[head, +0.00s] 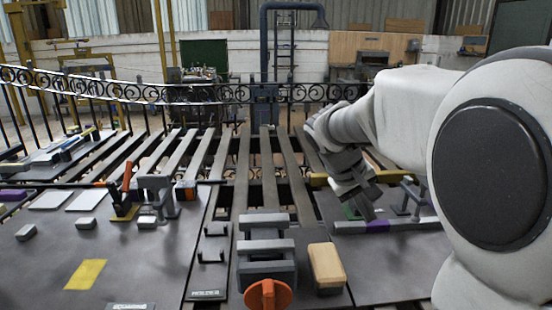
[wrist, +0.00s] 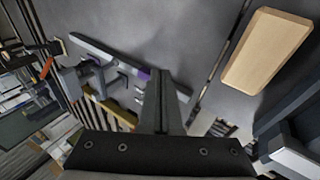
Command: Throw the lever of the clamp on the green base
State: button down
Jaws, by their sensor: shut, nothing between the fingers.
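A small part of the green base (head: 350,211) shows in the head view, just left of my gripper. The clamp on it is mostly hidden by my gripper and wrist, and I cannot make out its lever. My gripper (head: 368,213) is shut and empty, pointing down just behind a grey bar (head: 408,225) with a purple section (head: 376,226). In the wrist view my shut fingers (wrist: 161,75) reach beside the purple section (wrist: 142,74). Whether they touch anything there is unclear.
A clamp with an orange lever (head: 127,177) stands on a yellow base (head: 124,213) at left. A grey vise (head: 265,246) with an orange knob (head: 267,294) and a tan block (head: 326,264) stand in front. Slatted gaps run behind the tables.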

jog(key=w+n+h+p, duration=0.25)
jog(key=w+h, duration=0.35)
jog(key=w, duration=0.9)
jog(key=w+a+f+n+t+h+p, duration=0.2)
jog(key=w+a+t+h+p, duration=0.15)
jog(key=w+a, duration=0.4)
jog(key=w+d+h+b, duration=0.1)
jog(key=d, duration=1)
jog(key=shift+d+r, duration=0.15)
jog(key=shift+r, duration=0.05)
jog(key=shift+f+b, duration=0.15)
jog(key=shift+b, duration=0.25)
jog(key=shift+m+h, duration=0.25)
jog(key=shift+m, duration=0.4)
jog(key=s+b, duration=0.2)
jog(key=b, duration=0.1)
jog(key=s+b, duration=0.1)
jog(key=s, duration=0.1)
jog(key=shift+r, duration=0.3)
